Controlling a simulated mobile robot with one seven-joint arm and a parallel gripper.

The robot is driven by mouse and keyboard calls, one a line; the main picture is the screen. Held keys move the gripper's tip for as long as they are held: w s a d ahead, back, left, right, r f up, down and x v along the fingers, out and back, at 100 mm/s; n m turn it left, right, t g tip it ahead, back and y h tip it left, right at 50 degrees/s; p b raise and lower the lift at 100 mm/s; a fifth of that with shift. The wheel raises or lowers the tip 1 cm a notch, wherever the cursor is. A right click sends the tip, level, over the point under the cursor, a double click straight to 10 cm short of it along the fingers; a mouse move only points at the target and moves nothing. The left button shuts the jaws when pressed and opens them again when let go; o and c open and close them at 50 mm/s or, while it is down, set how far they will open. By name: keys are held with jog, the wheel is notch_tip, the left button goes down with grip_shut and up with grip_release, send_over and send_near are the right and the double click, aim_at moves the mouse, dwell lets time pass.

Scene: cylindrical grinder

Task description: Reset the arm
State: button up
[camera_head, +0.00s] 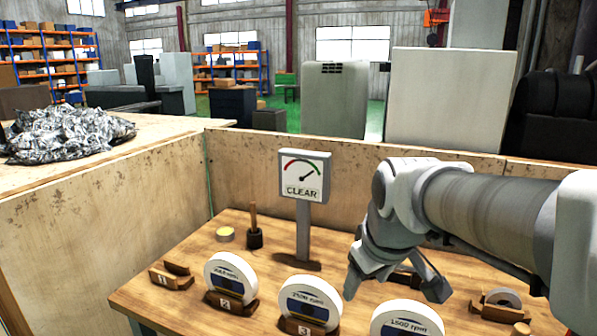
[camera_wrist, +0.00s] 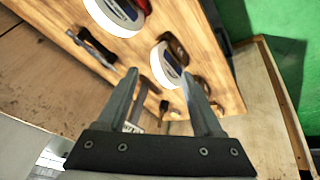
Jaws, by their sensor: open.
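My arm reaches in from the right of the head view. My gripper (camera_head: 394,292) hangs low over the wooden table (camera_head: 140,300), its fingers spread with nothing between them. In the wrist view, my gripper (camera_wrist: 159,74) shows two separate fingers, with the tabletop and a white disc (camera_wrist: 165,68) beyond them. In the head view, part of the table behind the gripper is hidden by it.
White discs stand in numbered wooden cradles: one in cradle 2 (camera_head: 231,278), one in cradle 3 (camera_head: 310,303), another (camera_head: 407,321) near the gripper. Cradle 1 (camera_head: 171,278) is empty. A gauge sign reading CLEAR (camera_head: 304,177) stands behind. Wooden walls (camera_head: 240,170) enclose the table.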

jog(key=s+d+m+p, duration=0.2)
jog(key=s+m, duration=0.3)
jog(key=s, duration=0.7)
jog(key=shift+s+d+r, duration=0.25)
jog(key=shift+s+d, duration=0.15)
